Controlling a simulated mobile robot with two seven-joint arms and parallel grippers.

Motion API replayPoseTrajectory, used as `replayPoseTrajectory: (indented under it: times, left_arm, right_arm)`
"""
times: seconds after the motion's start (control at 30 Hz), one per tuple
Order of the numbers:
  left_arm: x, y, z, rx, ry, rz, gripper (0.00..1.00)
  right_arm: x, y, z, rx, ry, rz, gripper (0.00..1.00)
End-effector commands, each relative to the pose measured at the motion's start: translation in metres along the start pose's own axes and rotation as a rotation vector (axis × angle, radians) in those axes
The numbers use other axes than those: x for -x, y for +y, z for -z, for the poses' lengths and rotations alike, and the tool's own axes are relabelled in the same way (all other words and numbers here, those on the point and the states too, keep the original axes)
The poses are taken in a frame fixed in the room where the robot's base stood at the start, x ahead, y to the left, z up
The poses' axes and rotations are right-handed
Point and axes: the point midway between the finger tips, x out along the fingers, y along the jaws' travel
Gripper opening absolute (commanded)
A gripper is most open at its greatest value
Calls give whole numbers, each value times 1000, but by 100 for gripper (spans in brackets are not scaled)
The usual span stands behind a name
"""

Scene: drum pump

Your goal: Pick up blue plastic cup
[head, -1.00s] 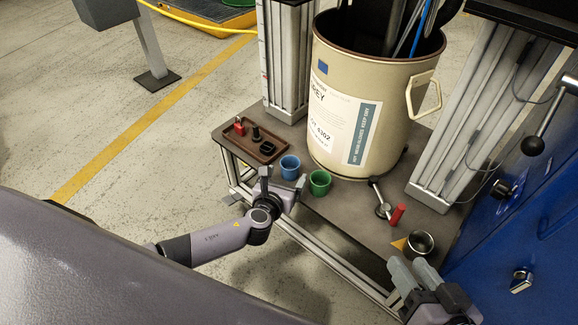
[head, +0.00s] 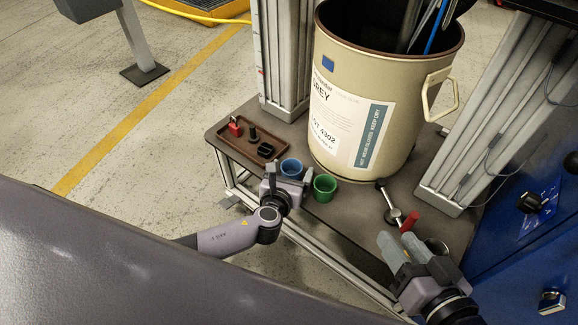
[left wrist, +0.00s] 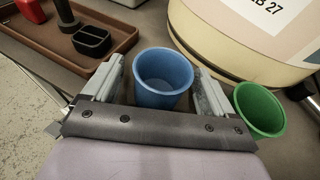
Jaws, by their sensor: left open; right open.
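The blue plastic cup (head: 291,168) stands upright on the grey platform, partly hidden behind my left gripper in the head view. In the left wrist view the blue cup (left wrist: 163,77) sits between the two open fingers of my left gripper (left wrist: 158,82), with small gaps at the sides. In the head view my left gripper (head: 288,177) is at the platform's front edge, open around the cup. My right gripper (head: 393,250) is open and empty near the front right of the platform.
A green cup (head: 324,187) stands close to the right of my left gripper. A brown tray (head: 228,141) with small parts lies to the left. A large beige drum (head: 370,100) stands behind the cups. A red-handled tool (head: 396,212) lies to the right.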

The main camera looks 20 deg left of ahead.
Motion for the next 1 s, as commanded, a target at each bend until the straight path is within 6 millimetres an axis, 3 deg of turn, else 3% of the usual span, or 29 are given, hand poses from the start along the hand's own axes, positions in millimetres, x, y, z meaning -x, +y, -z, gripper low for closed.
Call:
replayPoseTrajectory:
  times: [0.33, 0.5, 1.0]
  left_arm:
    - [1, -3, 2, 0, 0, 0, 86]
    - [1, -3, 1, 0, 0, 0, 32]
    - [4, -3, -9, 2, -2, 0, 32]
  right_arm:
    - [-1, -1, 3, -2, 8, 6, 43]
    - [-1, -1, 1, -4, 5, 5, 43]
    - [3, 1, 5, 11, -2, -13, 43]
